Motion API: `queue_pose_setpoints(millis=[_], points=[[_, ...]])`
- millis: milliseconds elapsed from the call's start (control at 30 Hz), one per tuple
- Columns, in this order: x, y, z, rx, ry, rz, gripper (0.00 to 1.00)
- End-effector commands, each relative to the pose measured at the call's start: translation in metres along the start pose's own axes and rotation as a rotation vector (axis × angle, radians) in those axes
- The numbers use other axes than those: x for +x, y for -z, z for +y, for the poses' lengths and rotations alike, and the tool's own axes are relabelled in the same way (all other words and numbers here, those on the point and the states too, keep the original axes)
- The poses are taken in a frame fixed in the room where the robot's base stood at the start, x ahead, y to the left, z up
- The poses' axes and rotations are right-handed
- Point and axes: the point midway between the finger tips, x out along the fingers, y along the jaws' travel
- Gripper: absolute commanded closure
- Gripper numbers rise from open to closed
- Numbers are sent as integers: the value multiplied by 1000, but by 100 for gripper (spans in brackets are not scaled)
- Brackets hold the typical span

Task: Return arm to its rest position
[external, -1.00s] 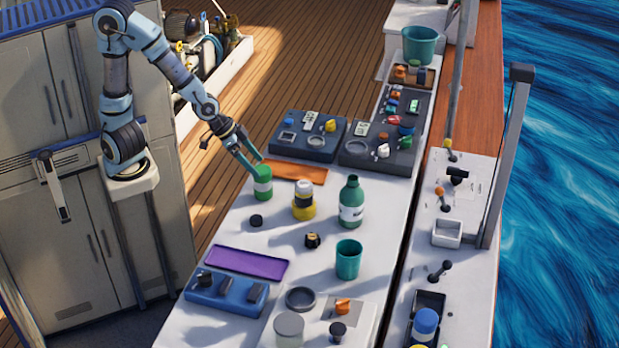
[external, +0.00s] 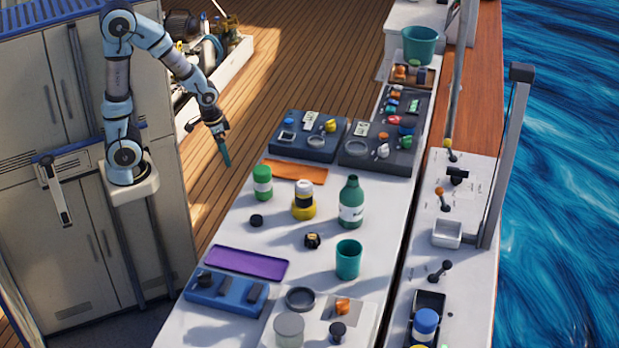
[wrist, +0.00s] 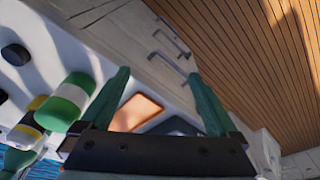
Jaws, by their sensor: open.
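My gripper (external: 226,160) hangs in the air left of the white counter (external: 228,232), over the wooden deck, with its fingers pointing down. In the wrist view my gripper (wrist: 160,92) shows two green fingers spread wide apart with nothing between them. A green-and-white bottle (external: 262,183) stands upright on the counter's left side, apart from the gripper. It also shows in the wrist view (wrist: 68,102), left of the fingers.
An orange mat (external: 296,172), a yellow-and-white bottle (external: 304,203), a tall green bottle (external: 351,203) and a teal cup (external: 348,260) are on the counter. Grey cabinets (external: 50,230) stand left. The deck (external: 290,70) behind the gripper is clear.

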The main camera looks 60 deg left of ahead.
Motion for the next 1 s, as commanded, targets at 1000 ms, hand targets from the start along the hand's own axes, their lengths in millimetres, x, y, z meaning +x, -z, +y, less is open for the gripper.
queue_pose_setpoints(millis=[1000], points=[[-141,17,-10,-32,19,-24,5]])
